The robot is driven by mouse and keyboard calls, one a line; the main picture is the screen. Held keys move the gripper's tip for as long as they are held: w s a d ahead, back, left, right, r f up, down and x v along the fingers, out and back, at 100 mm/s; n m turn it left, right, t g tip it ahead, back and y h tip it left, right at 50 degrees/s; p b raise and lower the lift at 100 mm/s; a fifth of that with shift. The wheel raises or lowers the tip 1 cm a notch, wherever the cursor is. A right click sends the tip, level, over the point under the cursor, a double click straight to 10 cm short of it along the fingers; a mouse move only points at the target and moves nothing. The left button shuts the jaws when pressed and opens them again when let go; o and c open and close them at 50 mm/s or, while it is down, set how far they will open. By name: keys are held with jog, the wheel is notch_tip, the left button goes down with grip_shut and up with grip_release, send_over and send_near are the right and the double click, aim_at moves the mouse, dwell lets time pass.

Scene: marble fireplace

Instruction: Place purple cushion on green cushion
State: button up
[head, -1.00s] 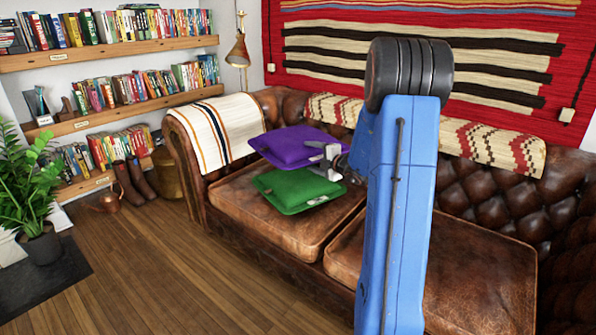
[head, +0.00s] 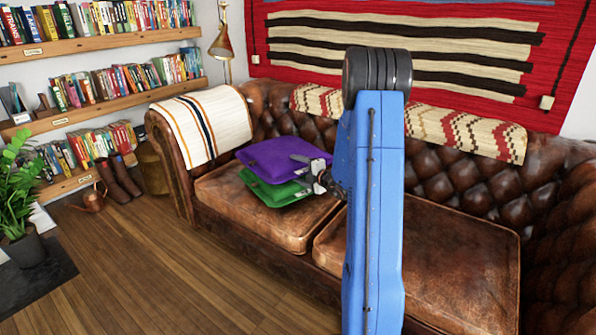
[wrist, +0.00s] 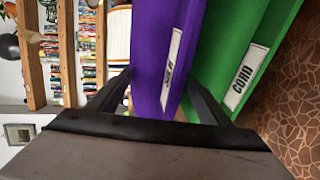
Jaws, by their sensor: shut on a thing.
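The purple cushion (head: 278,157) is held over the left part of the brown leather sofa. My gripper (head: 311,176) is shut on its right edge. In the wrist view the purple cushion (wrist: 165,50), with a white label, is between the two fingers. The green cushion (head: 266,191) lies on the left seat, directly below and partly hidden by the purple one. In the wrist view the green cushion (wrist: 235,60) is just beyond the right finger. I cannot tell whether the cushions touch.
The sofa's right seat (head: 440,255) is bare. A striped throw (head: 205,125) hangs over the left armrest and a patterned one (head: 470,135) over the back. Bookshelves (head: 100,50), boots (head: 122,180) and a plant (head: 20,200) stand left. The wooden floor in front is clear.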

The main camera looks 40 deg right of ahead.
jog(key=o, duration=1.5)
jog(key=shift+s, duration=0.15)
